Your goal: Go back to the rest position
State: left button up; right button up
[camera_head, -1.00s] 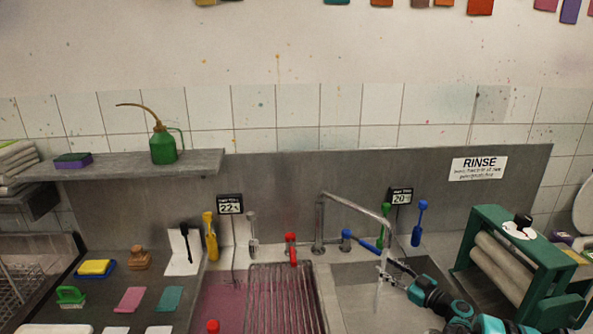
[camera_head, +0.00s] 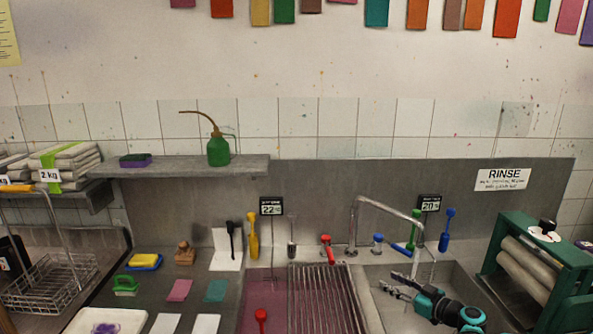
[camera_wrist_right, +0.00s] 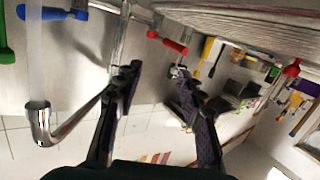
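My right gripper (camera_head: 392,283) is over the right-hand sink basin (camera_head: 375,315), below and to the left of the spout end of the bent metal tap (camera_head: 385,203). In the right wrist view the two dark fingers of the right gripper (camera_wrist_right: 158,75) are spread, with nothing held between them. A pale stream falls from the tap spout, which also shows in the right wrist view (camera_wrist_right: 42,125). My left gripper is not in view.
A green roller wringer (camera_head: 540,265) stands close on the right. A red-handled valve (camera_head: 327,245) and a blue knob (camera_head: 378,240) flank the tap base. A ribbed rack (camera_head: 320,295) covers part of the pink basin. A green oil can (camera_head: 218,150) stands on the shelf.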

jog(key=s+a+r+m+g+h, duration=0.2)
jog(key=s+a+r, duration=0.1)
jog(key=s+a, duration=0.45)
jog(key=s+a+r+m+g+h, duration=0.1)
jog(key=s+a+r+g, duration=0.15)
jog(key=s+a, duration=0.45)
jog(key=s+d+f+m+h, duration=0.1)
jog(key=s+f+m+h, duration=0.1)
jog(key=s, duration=1)
jog(key=s+d+f+m+g+h, duration=0.1)
jog(key=s+f+m+h, duration=0.1)
jog(key=s, duration=1)
jog(key=shift+f+m+h, duration=0.4)
jog(key=shift+f+h, duration=0.15)
jog(key=shift+h, duration=0.55)
